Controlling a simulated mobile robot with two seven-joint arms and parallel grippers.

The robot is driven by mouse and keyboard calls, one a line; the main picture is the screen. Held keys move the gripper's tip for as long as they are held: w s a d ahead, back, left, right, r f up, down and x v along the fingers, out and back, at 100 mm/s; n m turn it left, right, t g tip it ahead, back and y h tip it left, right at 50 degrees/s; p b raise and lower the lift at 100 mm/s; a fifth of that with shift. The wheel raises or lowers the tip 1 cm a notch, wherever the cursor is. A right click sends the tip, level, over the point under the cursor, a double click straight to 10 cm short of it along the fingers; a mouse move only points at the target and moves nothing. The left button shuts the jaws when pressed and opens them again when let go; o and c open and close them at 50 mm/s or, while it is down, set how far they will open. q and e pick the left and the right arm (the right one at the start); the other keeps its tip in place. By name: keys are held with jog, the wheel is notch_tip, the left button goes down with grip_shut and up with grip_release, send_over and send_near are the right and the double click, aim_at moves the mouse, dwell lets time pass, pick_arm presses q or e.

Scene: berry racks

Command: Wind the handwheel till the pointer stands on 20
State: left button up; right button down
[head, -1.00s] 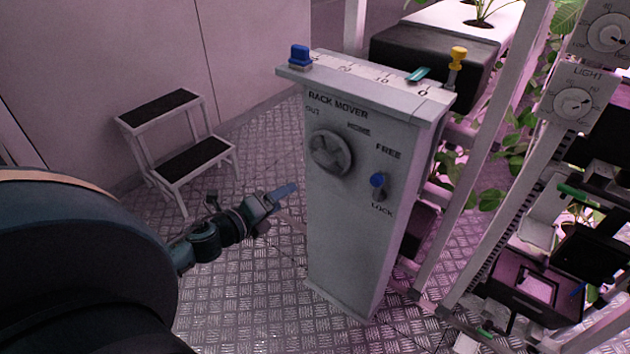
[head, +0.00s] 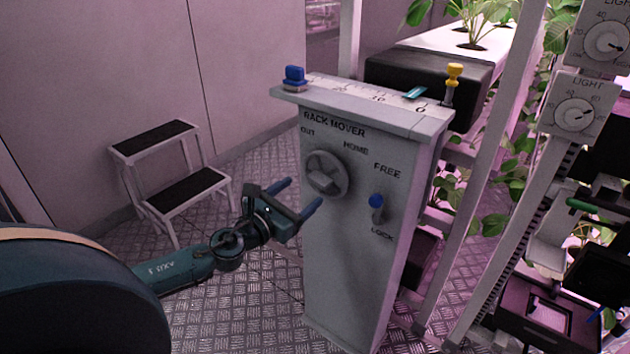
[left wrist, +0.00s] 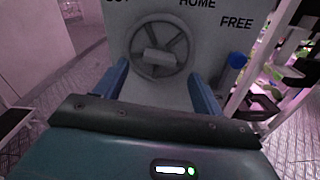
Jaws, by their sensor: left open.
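The grey handwheel (head: 327,175) is on the front of the rack mover cabinet (head: 345,260), under the words OUT and HOME. In the left wrist view the handwheel (left wrist: 158,50) shows spokes and a raised bar across its hub. My left gripper (head: 297,195) is open, its blue fingers pointing at the cabinet front, short of the wheel and a little below it. The teal pointer (head: 415,92) is on the scale (head: 365,92) on top, close to the 0 end. The blue lever (head: 376,205) sits between FREE and LOCK, its knob towards FREE. My right gripper is not in view.
A blue stop (head: 294,77) and a yellow peg (head: 453,80) stand at the ends of the scale. A step stool (head: 170,165) is at the left. Plant racks and LIGHT dials (head: 577,114) are at the right. The floor before the cabinet is clear.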

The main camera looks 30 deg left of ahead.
aim_at(316, 182)
pick_arm(q)
jog(key=shift+w+d, duration=0.15)
jog(key=shift+w, duration=1.45)
jog(key=shift+w+d, duration=0.15)
jog(key=shift+w, duration=1.4)
jog(key=c, duration=1)
jog(key=shift+o, duration=0.2)
jog(key=shift+n, duration=0.4)
